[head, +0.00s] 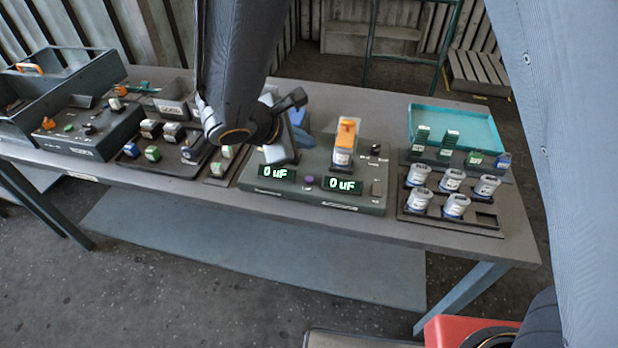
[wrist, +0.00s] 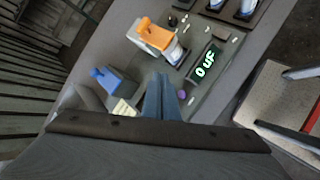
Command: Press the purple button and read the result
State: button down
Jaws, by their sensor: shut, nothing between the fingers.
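The grey-green tester (head: 375,195) stands on the table with two lit displays; the left display (head: 277,172) and the right display (head: 342,185) both read 0 uF. The purple button (head: 309,181) sits between them on the front edge; it also shows in the wrist view (wrist: 182,94). My gripper (head: 283,152) is over the tester's left part, behind and left of the button. In the wrist view my gripper's fingers (wrist: 160,97) are together and empty, beside the button with a small gap in the picture. Whether the fingertips touch the tester I cannot tell.
An orange clamp (head: 347,132) stands over a white capacitor on the tester; a blue clamp (wrist: 112,80) stands at its left. Right are a tray of capacitors (head: 484,220) and a teal bin (head: 490,127). Left are parts trays and a grey control box (head: 100,135).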

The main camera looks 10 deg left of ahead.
jog(key=b, duration=0.5)
send_over(309, 179)
jog(key=f, duration=0.7)
jog(key=shift+s+a+f, duration=0.3)
jog(key=shift+s+a, duration=0.05)
jog(key=shift+f+b, duration=0.45)
jog(key=shift+f, duration=0.05)
jog(key=shift+f, duration=0.1)
dwell(0.7)
jog(key=shift+f+b, duration=0.35)
jog(key=shift+b, duration=0.15)
jog(key=shift+f+b, duration=0.35)
jog(key=shift+b, duration=0.05)
dwell(0.5)
jog(key=shift+r, duration=0.15)
jog(key=shift+r+p, duration=0.55)
jog(key=shift+r, duration=0.15)
